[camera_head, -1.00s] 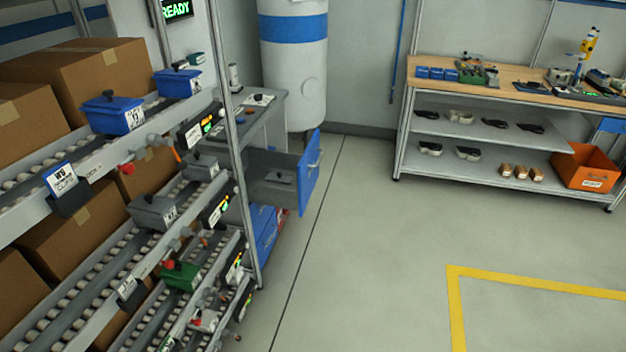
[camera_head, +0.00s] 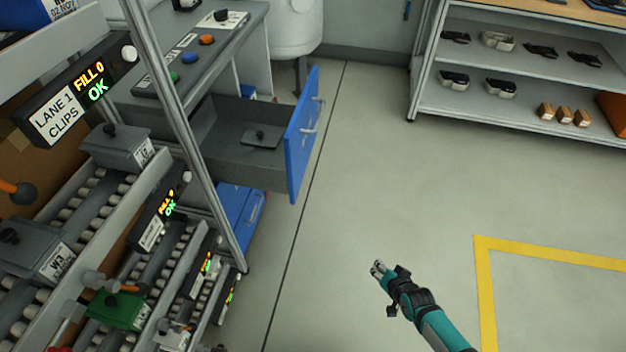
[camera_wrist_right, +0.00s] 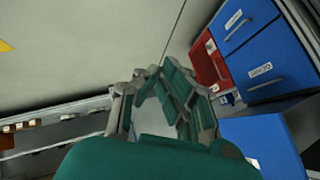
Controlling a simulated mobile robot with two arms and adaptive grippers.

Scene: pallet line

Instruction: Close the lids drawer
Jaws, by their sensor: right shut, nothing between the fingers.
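The open drawer (camera_head: 240,165) sticks out from under the grey bench top, with a blue front (camera_head: 303,135) and a bar handle (camera_head: 309,129). A flat grey lid with a dark knob (camera_head: 261,137) lies inside it. My right gripper (camera_head: 378,268) is shut and empty, over the open floor to the right of and nearer than the drawer front, well apart from it. In the right wrist view the fingers (camera_wrist_right: 160,80) show at the middle, with blue drawer fronts (camera_wrist_right: 258,70) to the right. My left gripper is not in view.
Roller lanes with grey bins (camera_head: 115,148) and a metal post (camera_head: 185,130) stand on the left. More blue drawers (camera_head: 238,212) sit below the open one. A shelf unit (camera_head: 520,110) is at the back right. The floor (camera_head: 385,185) between is clear.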

